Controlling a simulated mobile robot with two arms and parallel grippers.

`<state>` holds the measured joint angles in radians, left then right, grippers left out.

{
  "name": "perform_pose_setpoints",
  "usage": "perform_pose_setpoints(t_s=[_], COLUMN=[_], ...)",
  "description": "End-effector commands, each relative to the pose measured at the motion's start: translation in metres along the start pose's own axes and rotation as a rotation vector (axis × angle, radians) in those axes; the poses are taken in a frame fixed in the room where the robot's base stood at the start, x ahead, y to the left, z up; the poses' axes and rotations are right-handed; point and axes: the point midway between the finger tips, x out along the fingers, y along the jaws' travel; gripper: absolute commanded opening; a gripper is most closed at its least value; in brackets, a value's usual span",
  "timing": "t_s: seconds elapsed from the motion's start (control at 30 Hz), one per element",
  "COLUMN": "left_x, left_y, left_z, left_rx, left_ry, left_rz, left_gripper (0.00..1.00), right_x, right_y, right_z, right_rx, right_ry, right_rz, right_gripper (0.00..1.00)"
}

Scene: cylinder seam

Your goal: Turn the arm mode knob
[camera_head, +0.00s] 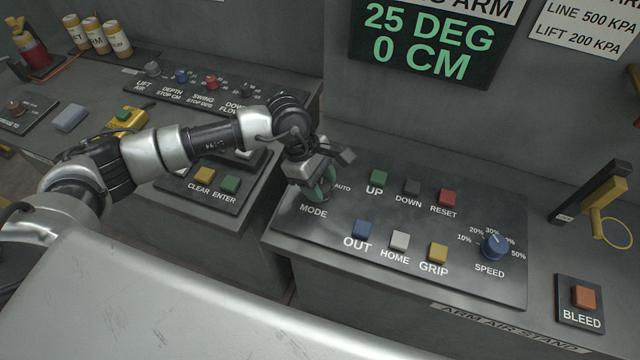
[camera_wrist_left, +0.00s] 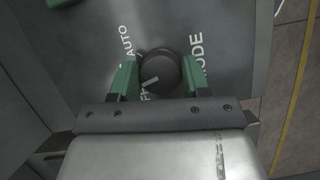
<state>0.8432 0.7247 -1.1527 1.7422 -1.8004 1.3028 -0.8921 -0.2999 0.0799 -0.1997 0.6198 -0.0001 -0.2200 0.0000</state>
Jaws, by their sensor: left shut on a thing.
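The mode knob is a round dark knob (camera_wrist_left: 160,72) with a pale pointer line. It sits on the dark panel (camera_head: 350,270) by the words MODE and AUTO. My left gripper (camera_head: 318,190) comes down over it from above and hides it in the head view. In the left wrist view its green fingers (camera_wrist_left: 158,82) stand on either side of the knob and are shut on it. Another label beside the knob is mostly covered. My right gripper is not in view.
The same panel carries UP, DOWN and RESET buttons, OUT, HOME and GRIP buttons, and a blue SPEED knob (camera_head: 494,247). A display (camera_head: 425,40) reads 25 DEG, 0 CM. An orange BLEED button (camera_head: 584,296) and a yellow lever (camera_head: 603,192) stand at right.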

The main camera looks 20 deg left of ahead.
Motion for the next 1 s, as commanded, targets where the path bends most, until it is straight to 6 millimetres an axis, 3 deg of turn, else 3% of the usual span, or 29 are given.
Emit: perform_pose_setpoints(t_s=[0.5, 1.0], left_x=[0.002, -0.001], left_y=[-0.001, -0.001], left_z=[-0.001, 0.000], left_rx=[-0.376, -0.515], left_ry=[-0.002, 0.000], left_rz=[0.160, 0.215], left_gripper=[0.23, 0.23], right_x=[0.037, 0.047], right_y=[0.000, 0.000], right_z=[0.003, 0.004], right_rx=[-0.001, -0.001], right_ry=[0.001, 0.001], right_rz=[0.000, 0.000], right_gripper=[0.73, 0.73])
